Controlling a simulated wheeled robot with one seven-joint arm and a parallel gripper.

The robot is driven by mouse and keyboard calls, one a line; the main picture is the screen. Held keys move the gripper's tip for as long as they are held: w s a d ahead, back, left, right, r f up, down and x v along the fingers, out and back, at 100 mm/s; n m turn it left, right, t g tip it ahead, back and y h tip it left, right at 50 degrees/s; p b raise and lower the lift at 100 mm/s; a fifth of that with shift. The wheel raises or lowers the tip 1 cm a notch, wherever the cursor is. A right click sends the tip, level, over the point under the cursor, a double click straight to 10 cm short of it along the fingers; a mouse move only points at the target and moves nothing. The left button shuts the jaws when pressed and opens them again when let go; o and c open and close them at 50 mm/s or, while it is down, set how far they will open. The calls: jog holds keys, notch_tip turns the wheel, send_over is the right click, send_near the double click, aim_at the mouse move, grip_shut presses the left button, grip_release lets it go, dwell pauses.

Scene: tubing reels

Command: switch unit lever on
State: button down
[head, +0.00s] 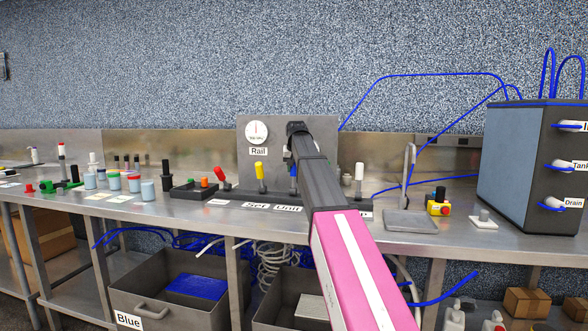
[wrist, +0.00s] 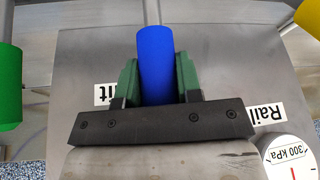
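A lever with a blue handle (wrist: 156,62) stands between the two green fingertips of my gripper (wrist: 158,80) in the wrist view. The fingers flank the handle with no clear gap, so the gripper looks shut on it. In the head view a bench label reading "Unit" (head: 288,209) lies in front of the levers.
A yellow lever (head: 260,172) stands to the left of the blue one, and a red lever (head: 222,178) further left. A white lever (head: 359,172) stands to the right. A green handle (wrist: 8,85) shows in the wrist view. A gauge (head: 257,132) is on the panel.

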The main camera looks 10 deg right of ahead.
aim_at(292, 174)
jog(key=shift+s+a+t+h, duration=0.2)
jog(key=shift+s+a+t, duration=0.05)
jog(key=shift+s+t, duration=0.4)
jog(key=shift+s+a+t+h, duration=0.2)
jog(key=shift+s+t, duration=0.35)
jog(key=shift+s, duration=0.15)
jog(key=shift+s+a+f+t+h, duration=0.1)
jog(key=shift+s+a+t+h, duration=0.15)
jog(key=shift+s+t, duration=0.35)
jog(key=shift+s+a+t+h, duration=0.25)
jog(key=shift+s+t, duration=0.25)
jog(key=shift+s, duration=0.05)
jog(key=shift+s+a+f+n+t+h, duration=0.15)
jog(key=shift+s+a+f+t+h, duration=0.15)
jog(key=shift+s+t, duration=0.4)
jog(key=shift+s+a+f+n+t+h, duration=0.15)
jog(key=shift+s+a+f+t, duration=0.15)
jog(key=shift+t, duration=0.6)
jog(key=shift+s+a+f+n+t+h, duration=0.15)
jog(key=shift+s+f+t+h, duration=0.1)
jog(key=shift+s+t, duration=0.45)
jog(key=shift+w, duration=0.1)
jog(key=c, duration=0.8)
grip_release()
jog(key=v, duration=1)
jog(key=shift+s+a, duration=0.1)
jog(key=shift+s, duration=0.3)
